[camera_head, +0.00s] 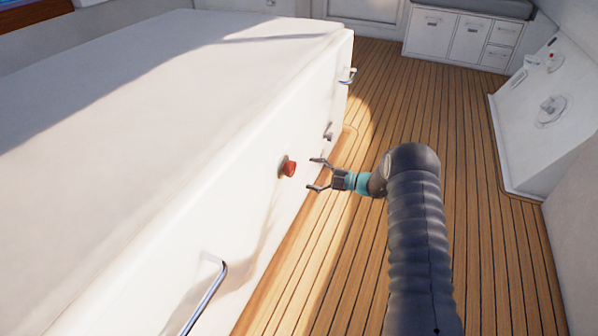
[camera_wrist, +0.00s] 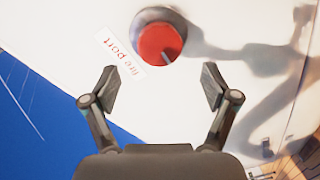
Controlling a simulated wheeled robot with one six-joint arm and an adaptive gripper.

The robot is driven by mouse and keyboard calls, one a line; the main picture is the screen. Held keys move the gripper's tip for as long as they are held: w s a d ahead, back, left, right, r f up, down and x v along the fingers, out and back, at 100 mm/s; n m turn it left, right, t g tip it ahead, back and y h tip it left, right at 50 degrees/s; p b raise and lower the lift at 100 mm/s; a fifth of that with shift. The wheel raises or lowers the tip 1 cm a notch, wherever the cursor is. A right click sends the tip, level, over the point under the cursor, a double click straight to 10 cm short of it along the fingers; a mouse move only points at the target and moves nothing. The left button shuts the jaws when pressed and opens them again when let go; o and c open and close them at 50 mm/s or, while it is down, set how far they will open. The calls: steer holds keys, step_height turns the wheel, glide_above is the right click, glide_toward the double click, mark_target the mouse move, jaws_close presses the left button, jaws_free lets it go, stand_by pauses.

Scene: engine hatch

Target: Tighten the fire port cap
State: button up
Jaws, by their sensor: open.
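The fire port cap (camera_head: 289,168) is a red round knob on a grey base, on the side wall of the white engine box. In the wrist view the red cap (camera_wrist: 160,44) shows a dark slot or mark on its face, and a label (camera_wrist: 119,55) reading "fire port" is beside it. My gripper (camera_head: 318,175) is open and empty, to the right of the cap and apart from it. In the wrist view the spread fingers (camera_wrist: 161,88) are below the cap in the picture, with the cap's centre roughly between them sideways.
The white engine box (camera_head: 150,100) fills the left side. A metal handle (camera_head: 207,296) sticks out of its wall nearer me, and a small latch (camera_head: 328,131) and another handle (camera_head: 347,76) are farther along. The wooden floor (camera_head: 500,240) is clear on the right. A white console (camera_head: 555,110) stands at the right.

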steer(key=shift+v, duration=2.3)
steer(key=s+f+n+g+h, duration=0.25)
steer(key=s+f+n, duration=0.4)
steer(key=n, duration=0.35)
steer(key=s+d+r+n+g+h, duration=0.1)
steer(key=s+r+n+g+h, duration=0.25)
steer(key=s+n, duration=0.7)
steer(key=s+d+r+n+t+h, duration=0.2)
steer(key=s+d+r+n+h, duration=0.1)
steer(key=s+r+n, duration=0.5)
steer(key=s+d+r+n+t+h, duration=0.2)
steer(key=s+d+r+n+h, duration=0.1)
steer(key=s+r+n, duration=0.5)
steer(key=s+d+r+n+t+h, duration=0.2)
steer(key=s+r+n, duration=0.6)
steer(key=s+r, duration=0.5)
step_height(320, 180, up, 3)
steer(key=d+h, duration=0.1)
steer(key=h, duration=0.1)
steer(key=shift+d+t+h, duration=0.25)
steer(key=shift+t+h, duration=0.05)
